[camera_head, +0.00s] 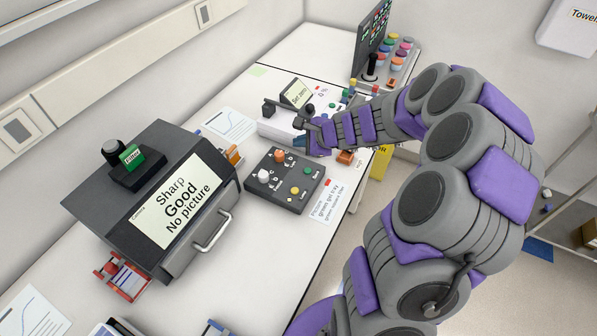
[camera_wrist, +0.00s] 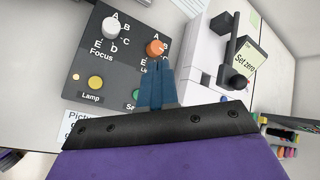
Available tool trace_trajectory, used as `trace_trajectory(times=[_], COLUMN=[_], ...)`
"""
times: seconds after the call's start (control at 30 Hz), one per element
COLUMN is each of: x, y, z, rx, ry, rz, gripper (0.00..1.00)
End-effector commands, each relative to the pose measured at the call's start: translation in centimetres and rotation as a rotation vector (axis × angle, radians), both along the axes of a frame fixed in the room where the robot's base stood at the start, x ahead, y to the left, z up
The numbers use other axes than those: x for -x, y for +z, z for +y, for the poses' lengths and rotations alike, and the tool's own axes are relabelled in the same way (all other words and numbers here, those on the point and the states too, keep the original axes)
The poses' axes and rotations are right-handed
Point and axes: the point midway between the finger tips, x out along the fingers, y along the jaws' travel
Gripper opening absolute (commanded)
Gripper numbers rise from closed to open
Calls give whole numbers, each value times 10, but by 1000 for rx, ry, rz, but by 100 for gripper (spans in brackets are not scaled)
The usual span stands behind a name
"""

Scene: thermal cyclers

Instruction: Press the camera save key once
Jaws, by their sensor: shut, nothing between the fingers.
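The dark control box (camera_head: 262,194) lies on the bench and also fills the upper left of the wrist view (camera_wrist: 66,55). It has a white Focus knob (camera_wrist: 112,27), an orange knob (camera_wrist: 156,48), a yellow Lamp key (camera_wrist: 95,82) and a green key (camera_wrist: 137,95) whose label starts "Sa", partly hidden by my fingers. The green key also shows in the head view (camera_head: 308,171). My gripper (camera_wrist: 158,66) is shut and empty, its blue fingertips over the box close to the orange knob; I cannot tell whether they touch. The camera screen (camera_head: 178,205) reads "Sharp, Good, No picture".
A white device with a "Set zero" screen (camera_head: 296,94) stands behind the box. The grey camera housing (camera_head: 205,240) with a handle is at left. A printed sheet (camera_head: 328,203) lies right of the box, near the bench edge. Colourful caps (camera_head: 400,50) stand at the back.

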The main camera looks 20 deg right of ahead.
Motion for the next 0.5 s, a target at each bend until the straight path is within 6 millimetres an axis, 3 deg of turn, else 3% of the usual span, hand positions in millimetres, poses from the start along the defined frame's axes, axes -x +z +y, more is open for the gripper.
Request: trace_trajectory(times=[0.1, 0.2, 0.5], x=[-3, -3, -3], y=[-16, -24, -27], z=[-27, -39, -44], rx=[-30, -42, -48], ry=[-103, -152, -174], rz=[26, 40, 45], gripper=[0, 0, 0])
